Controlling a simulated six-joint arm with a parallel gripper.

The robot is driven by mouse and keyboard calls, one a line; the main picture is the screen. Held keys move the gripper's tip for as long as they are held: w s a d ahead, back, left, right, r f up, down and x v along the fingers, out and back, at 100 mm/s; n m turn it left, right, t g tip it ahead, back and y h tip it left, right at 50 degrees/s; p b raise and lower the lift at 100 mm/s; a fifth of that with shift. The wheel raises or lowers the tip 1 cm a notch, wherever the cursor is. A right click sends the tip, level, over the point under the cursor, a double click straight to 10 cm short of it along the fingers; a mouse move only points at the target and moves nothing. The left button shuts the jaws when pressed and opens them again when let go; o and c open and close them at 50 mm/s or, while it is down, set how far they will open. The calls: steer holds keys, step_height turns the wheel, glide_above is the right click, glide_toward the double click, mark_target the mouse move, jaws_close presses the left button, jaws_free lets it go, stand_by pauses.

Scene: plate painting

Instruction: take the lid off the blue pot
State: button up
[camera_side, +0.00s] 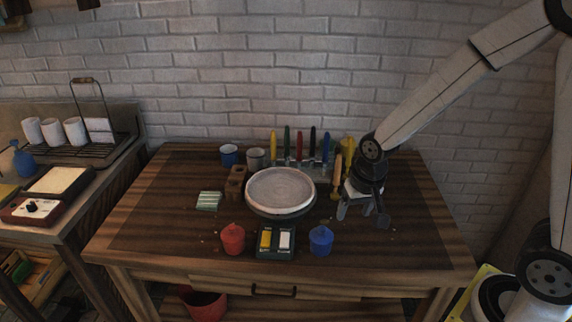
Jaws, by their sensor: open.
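The blue pot (320,241) stands upright at the front right of the wooden table, with its lid (320,230) on top. A small knob shows on the lid. My gripper (362,217) points down over the right part of the table, to the right of and behind the blue pot. Its fingers are spread apart with nothing between them. It is clear of the pot.
A white plate (280,188) sits on a round stand left of my gripper. A tray of paint blocks (276,241) and a lidded red pot (233,239) stand left of the blue pot. Several coloured tools stand upright behind the plate. The table's right front is free.

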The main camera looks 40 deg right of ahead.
mark_target(322, 227)
steer(key=w+f+m, duration=0.2)
steer(key=w+m, duration=0.1)
steer(key=m, duration=0.1)
steer(key=w+d+f+m+g, duration=0.1)
steer(key=w+f+m, duration=0.1)
steer(key=w+m, duration=0.1)
steer(key=w+d+f+m, duration=0.1)
steer(key=w+f+m, duration=0.1)
steer(key=w+m, duration=0.2)
steer(key=shift+f+m+g, duration=0.3)
steer(key=shift+f+m, duration=0.1)
steer(key=shift+w+d+f+m, duration=0.15)
steer(key=shift+w+f+m, duration=0.15)
steer(key=shift+m, duration=0.2)
steer(key=shift+s+f, duration=0.1)
steer(key=shift+f, duration=0.05)
steer(key=shift+f, duration=1.15)
steer(key=shift+f, duration=0.1)
steer(key=shift+d+f, duration=0.1)
steer(key=shift+f, duration=2.4)
